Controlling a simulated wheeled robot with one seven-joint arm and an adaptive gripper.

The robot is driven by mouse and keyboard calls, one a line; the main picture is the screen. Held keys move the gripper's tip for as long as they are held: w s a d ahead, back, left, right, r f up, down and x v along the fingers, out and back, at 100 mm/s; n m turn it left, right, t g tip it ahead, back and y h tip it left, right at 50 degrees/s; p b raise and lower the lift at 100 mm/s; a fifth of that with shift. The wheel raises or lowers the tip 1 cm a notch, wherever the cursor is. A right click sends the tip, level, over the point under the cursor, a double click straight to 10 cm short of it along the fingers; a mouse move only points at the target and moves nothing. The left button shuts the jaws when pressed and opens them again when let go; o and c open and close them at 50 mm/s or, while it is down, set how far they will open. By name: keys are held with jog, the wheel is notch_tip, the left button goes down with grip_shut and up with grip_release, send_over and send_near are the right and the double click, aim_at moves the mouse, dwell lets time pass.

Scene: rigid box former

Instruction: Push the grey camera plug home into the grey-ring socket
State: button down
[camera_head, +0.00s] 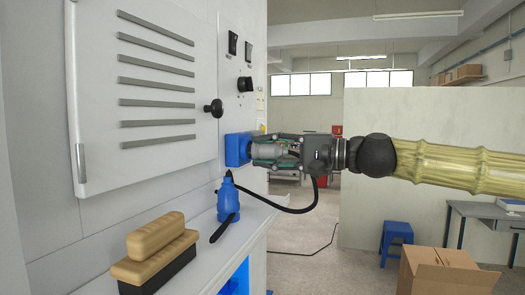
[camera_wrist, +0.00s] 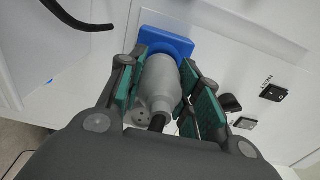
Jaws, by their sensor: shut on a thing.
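The grey camera plug (camera_wrist: 160,82) is a rounded grey body with a black cable (camera_wrist: 158,122) leaving its rear. My gripper (camera_head: 254,150) is shut on the plug, with a green-padded finger on each side in the wrist view. The plug points at a blue block (camera_head: 236,149) on the wall panel; the block also shows in the wrist view (camera_wrist: 168,37). The plug's front end meets the block's face or is very close to it. The grey ring is hidden behind the plug and fingers, and I cannot tell how deep the plug sits.
The plug's cable hangs in a loop near the bottle. A black knob (camera_head: 213,108) and switches (camera_head: 233,42) are on the panel.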

aim_at(288, 151)
jog(key=shift+s+d, duration=0.15)
jog(key=shift+d, duration=0.4)
jog(key=shift+s+d, duration=0.25)
jog(key=shift+d, duration=0.45)
jog(key=shift+d, duration=0.1)
jog(key=shift+s+d, duration=0.2)
jog(key=shift+d, duration=0.45)
jog(key=shift+d, duration=0.1)
jog(key=shift+s+d, duration=0.2)
jog(key=shift+d, duration=0.1)
